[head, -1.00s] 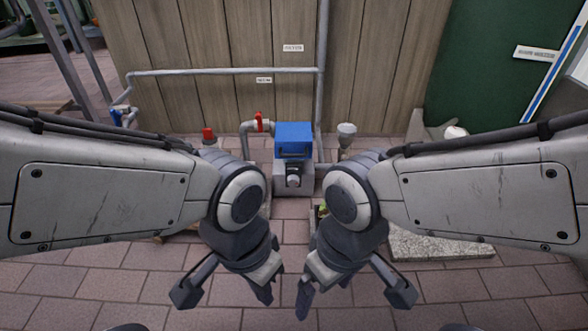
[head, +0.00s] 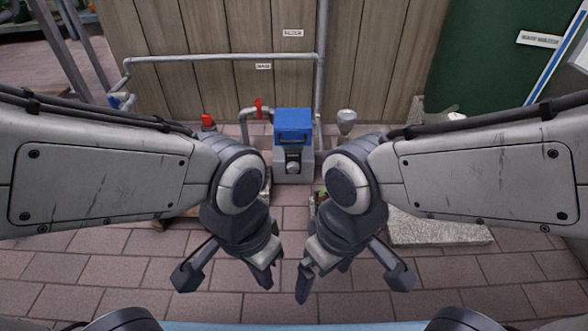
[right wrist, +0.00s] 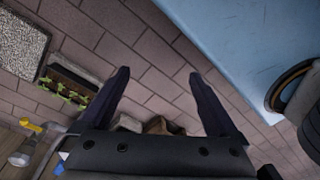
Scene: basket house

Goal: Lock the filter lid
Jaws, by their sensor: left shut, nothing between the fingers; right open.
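The filter unit stands on the paving against the wooden wall in the head view. It has a blue top (head: 293,124) and a grey lower body (head: 293,166) with a round knob-like part on its front. I cannot tell from here how the lid is fastened. My left gripper (head: 268,268) is shut and empty, low in the head view, well in front of the unit. My right gripper (head: 318,275) is beside it, open and empty, also apart from the unit. Its two spread fingers show over bare paving in the right wrist view (right wrist: 158,85).
A red-handled pipe (head: 258,108) is left of the unit, and a grey funnel-like cup (head: 346,118) is right of it. A speckled slab (head: 440,228) lies at right. A planter (right wrist: 72,88) shows in the right wrist view. The paving between me and the unit is mostly clear.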

